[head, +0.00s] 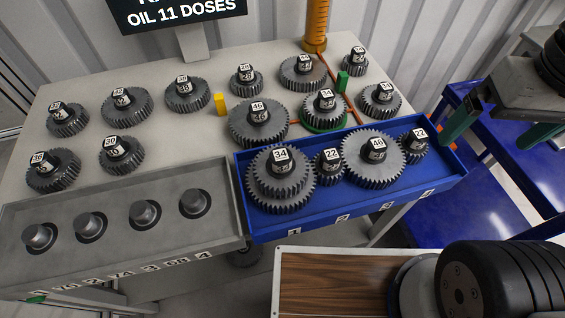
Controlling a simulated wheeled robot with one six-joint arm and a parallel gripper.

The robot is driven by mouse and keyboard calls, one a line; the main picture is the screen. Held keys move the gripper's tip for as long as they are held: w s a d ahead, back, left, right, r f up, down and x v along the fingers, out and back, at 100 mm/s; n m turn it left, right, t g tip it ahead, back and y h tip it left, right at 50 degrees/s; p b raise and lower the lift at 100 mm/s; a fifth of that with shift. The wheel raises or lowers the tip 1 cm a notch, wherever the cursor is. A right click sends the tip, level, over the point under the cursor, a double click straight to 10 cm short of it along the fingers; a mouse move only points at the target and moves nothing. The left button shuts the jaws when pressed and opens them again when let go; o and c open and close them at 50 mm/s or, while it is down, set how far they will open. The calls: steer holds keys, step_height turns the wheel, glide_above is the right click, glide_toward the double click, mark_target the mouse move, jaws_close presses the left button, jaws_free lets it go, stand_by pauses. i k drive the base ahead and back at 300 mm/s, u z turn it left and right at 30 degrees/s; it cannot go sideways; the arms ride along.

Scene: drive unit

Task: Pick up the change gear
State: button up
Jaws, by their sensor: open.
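Several dark grey gears with numbered hubs stand on the table; which one is the change gear I cannot tell. One gear (325,105) sits within a green ring, beside a green block and orange lines. A large gear labelled 46 (258,125) stands to its left. The blue tray (340,215) holds a stacked gear labelled 34 (280,185), a small 22 (329,168), a large 46 (374,158) and another 22 (419,146). My gripper (500,131) is at the right, open and empty, with green fingertips apart, right of the blue tray.
A grey tray (120,260) with several round knobs lies at the front left. A yellow block (220,104), a green block (342,81) and an orange cylinder (317,25) stand on the table (200,140). A sign (180,12) stands behind. Blue surfaces (470,215) lie at right.

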mark_target(281, 171)
steer(key=z, duration=0.4)
steer(key=k, duration=0.95)
steer(key=u, duration=0.35)
steer(key=i, duration=0.45)
steer(key=u, duration=0.1)
